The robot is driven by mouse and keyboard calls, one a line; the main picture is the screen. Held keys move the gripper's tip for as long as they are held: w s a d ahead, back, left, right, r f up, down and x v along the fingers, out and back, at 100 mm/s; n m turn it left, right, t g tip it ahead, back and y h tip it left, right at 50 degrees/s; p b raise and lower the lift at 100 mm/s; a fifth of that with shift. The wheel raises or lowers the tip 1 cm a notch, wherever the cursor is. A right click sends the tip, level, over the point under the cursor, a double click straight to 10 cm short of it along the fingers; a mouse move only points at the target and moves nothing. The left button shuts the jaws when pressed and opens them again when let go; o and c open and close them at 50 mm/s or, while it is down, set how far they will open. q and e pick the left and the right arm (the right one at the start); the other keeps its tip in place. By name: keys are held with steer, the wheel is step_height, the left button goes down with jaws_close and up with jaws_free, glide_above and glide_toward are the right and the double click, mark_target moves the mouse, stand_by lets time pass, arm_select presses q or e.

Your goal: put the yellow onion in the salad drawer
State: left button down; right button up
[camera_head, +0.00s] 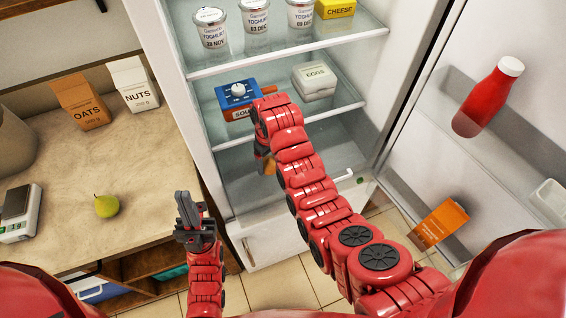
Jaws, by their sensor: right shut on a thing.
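My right gripper (263,155) reaches into the open fridge, below the shelf with the egg box, and points down. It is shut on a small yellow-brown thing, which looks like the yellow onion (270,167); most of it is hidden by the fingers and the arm. The salad drawer seems to be the clear-walled space at the bottom of the fridge, with a pale front edge (344,177). My arm covers much of it, so I cannot tell how far out it is. My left gripper (188,207) is empty beside the counter's edge; its finger gap is unclear.
A blue and orange box (238,94) and an egg box (315,81) stand on the shelf above. Yoghurt pots (257,17) and cheese (335,8) are higher. The fridge door (425,130) is open at right. A pear (106,206) lies on the counter.

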steer(key=p, duration=0.1)
glide_above(271, 181)
step_height(271, 181, down, 4)
steer(key=shift+w+f, duration=0.1)
steer(key=shift+f+p, duration=0.4)
steer(key=shift+f, duration=1.8)
steer(key=shift+f, duration=0.2)
steer(key=o, duration=1.3)
steer(key=shift+r, duration=0.2)
